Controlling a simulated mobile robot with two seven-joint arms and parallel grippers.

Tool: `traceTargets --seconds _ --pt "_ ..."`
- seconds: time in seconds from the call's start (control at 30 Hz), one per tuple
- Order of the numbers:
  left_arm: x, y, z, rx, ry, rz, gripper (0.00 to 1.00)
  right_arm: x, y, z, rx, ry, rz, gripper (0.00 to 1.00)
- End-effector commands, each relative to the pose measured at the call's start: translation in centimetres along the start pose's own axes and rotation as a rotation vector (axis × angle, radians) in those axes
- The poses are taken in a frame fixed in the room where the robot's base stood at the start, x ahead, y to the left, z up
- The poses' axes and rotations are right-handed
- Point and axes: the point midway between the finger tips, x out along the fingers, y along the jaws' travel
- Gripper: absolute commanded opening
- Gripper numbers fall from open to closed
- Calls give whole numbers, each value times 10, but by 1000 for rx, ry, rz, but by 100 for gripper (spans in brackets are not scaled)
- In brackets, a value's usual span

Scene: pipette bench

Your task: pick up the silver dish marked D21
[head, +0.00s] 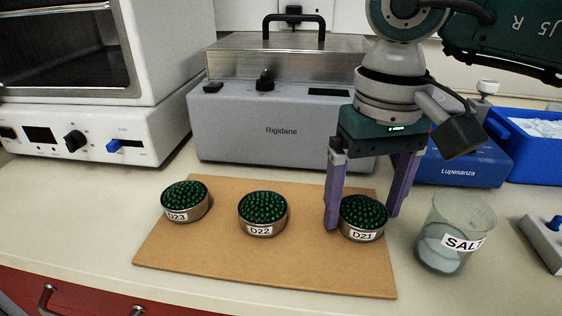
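The silver dish marked D21 (362,233) stands upright at the right end of a brown board (290,271), filled with small green pieces. My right gripper (361,222) points down with its two purple fingers on either side of this dish. The left finger overlaps the dish's left edge in the picture; the right finger is just beyond its right edge. I see no clear contact on the right side. The dish appears to rest on the board. My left gripper is not in view.
Similar dishes D22 (261,229) and D23 (176,215) stand to the left on the board. A glass beaker marked SALT (446,262) stands close right of the board. A grey Rigidane box (271,145) and a blue Lupesanza device (462,172) stand behind. The board's front is clear.

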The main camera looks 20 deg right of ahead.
Motion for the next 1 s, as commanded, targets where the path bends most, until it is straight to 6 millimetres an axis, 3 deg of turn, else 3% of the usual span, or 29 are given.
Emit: traceTargets --seconds 0.07,0.6,1.0 --pt "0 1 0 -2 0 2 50 0 0 0 0 0 0 79" --pt "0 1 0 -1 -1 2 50 0 0 0 1 1 0 20" --pt "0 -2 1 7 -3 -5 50 -12 0 -1 1 4 -2 20"
